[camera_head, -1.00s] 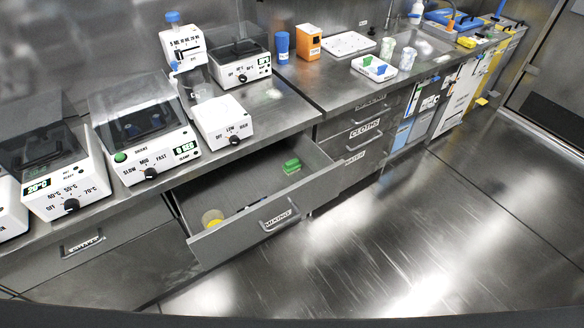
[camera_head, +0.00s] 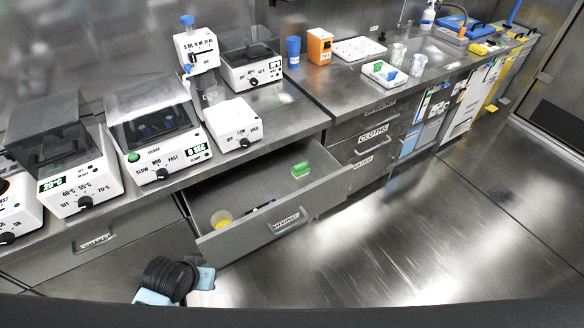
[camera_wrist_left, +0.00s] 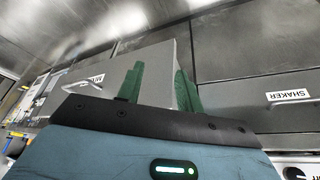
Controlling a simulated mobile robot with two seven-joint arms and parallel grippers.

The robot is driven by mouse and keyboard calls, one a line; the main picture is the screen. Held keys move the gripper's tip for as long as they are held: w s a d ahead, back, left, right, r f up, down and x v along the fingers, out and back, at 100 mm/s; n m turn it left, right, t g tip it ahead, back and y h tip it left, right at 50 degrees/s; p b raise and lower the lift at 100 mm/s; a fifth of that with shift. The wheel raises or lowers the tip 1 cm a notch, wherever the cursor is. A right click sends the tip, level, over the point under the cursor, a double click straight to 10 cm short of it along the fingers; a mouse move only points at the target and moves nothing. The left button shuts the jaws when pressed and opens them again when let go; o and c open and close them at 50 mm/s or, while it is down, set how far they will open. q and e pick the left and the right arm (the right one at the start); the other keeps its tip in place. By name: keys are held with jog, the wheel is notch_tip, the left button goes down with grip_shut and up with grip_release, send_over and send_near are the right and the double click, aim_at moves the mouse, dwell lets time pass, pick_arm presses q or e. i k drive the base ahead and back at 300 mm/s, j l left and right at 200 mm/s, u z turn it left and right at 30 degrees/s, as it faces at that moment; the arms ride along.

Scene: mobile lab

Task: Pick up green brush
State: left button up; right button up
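A small green item (camera_head: 300,171), which looks like the green brush, lies in the open drawer (camera_head: 245,233) near its right back part. It is too small to make out bristles. My left arm shows at the bottom left in the head view, in front of the cabinets and left of the drawer; its fingers cannot be made out there. In the left wrist view my left gripper (camera_wrist_left: 160,82) has its two green fingers apart with nothing between them. The open drawer (camera_wrist_left: 152,72) shows behind the fingers. The brush is not seen in that view. My right gripper is not in view.
The drawer also holds a yellow round item (camera_head: 222,218) and some dark items. Lab machines such as the shaker (camera_head: 160,140) stand on the counter above. A white tray (camera_head: 384,76) with green and blue items is on the right counter. The floor at right is clear.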

aim_at(301, 170)
jog(key=i+l+u, duration=0.1)
jog(key=i+u, duration=0.25)
jog(key=i+l+u, duration=0.15)
jog(key=i+u, duration=0.25)
jog(key=l+u, duration=0.4)
jog(key=l, duration=2.1)
jog(key=i+l, duration=0.45)
